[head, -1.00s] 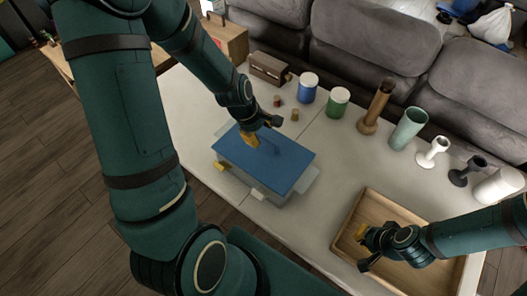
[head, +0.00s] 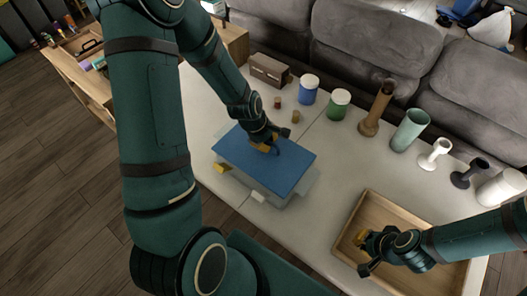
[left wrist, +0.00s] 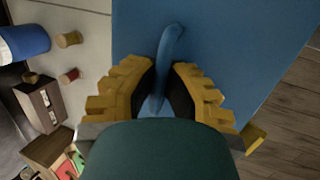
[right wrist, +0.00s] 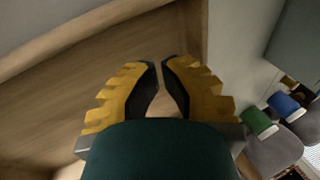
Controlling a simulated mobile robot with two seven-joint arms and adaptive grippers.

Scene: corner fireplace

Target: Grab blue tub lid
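The blue tub lid (head: 290,170) lies flat on the pale, see-through tub (head: 300,192) on the light table. My left gripper (head: 268,147) is over the lid's middle. In the left wrist view, the lid's curved blue handle (left wrist: 170,45) runs between the fingers of my left gripper (left wrist: 164,72). The fingers stand a little apart around the handle, and I cannot make out firm contact. My right gripper (head: 363,252) hangs over the wooden tray (head: 343,245). It is empty, with a narrow gap between its fingertips in the right wrist view (right wrist: 160,66).
A blue jar (head: 308,92), a green jar (head: 339,105), a brown vase (head: 377,108) and a pale green cup (head: 410,131) stand along the sofa side. A brown box (head: 269,70) and small spools (head: 295,117) are behind the tub. Free table lies between tub and tray.

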